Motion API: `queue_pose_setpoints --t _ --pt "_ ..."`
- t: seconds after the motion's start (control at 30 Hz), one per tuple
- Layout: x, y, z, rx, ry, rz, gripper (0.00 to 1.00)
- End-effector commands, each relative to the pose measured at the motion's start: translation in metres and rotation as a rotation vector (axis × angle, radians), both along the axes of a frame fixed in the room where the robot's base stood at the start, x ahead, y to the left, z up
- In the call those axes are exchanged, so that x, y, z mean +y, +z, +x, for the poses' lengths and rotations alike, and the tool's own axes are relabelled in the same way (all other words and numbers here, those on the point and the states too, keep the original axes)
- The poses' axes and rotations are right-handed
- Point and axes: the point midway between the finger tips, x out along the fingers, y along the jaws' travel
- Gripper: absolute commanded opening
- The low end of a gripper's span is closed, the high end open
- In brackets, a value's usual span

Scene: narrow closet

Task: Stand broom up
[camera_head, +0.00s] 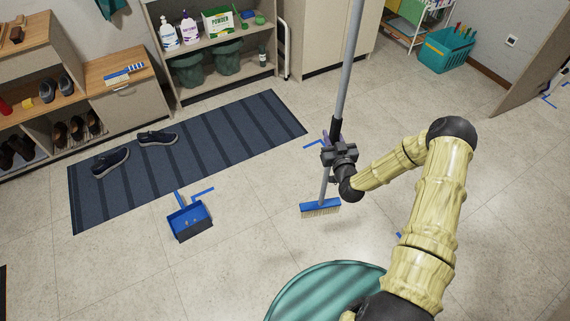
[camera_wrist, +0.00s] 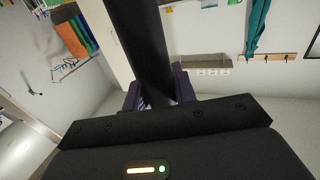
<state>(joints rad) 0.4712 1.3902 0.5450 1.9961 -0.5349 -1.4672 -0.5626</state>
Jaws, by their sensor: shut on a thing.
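The broom (camera_head: 344,80) stands nearly upright in the head view, leaning slightly, with a grey handle, a black grip section and a blue head (camera_head: 320,205) with pale bristles low at the floor. Whether the bristles touch the floor I cannot tell. In the wrist view the dark handle (camera_wrist: 140,45) runs up between my gripper's fingers (camera_wrist: 160,95). The top of the broom is out of the head view.
A blue dustpan (camera_head: 190,220) lies on the floor at left. A striped dark mat (camera_head: 190,150) holds two shoes. Shelves (camera_head: 215,60) line the back, and a teal basket (camera_head: 446,50) stands at upper right. A round teal object (camera_head: 325,292) is near the front. Floor right of the broom is mostly clear.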

Motion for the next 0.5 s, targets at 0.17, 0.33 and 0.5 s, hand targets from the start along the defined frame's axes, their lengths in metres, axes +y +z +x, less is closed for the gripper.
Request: queue_pose_setpoints --t 0.17,0.33,0.5 --pt "0.008 -0.022 0.008 -0.005 0.032 -0.001 0.0" --pt "0.016 -0.037 0.015 -0.005 0.062 0.0 0.0" --pt "0.023 -0.052 0.022 -0.006 0.089 0.0 0.0"
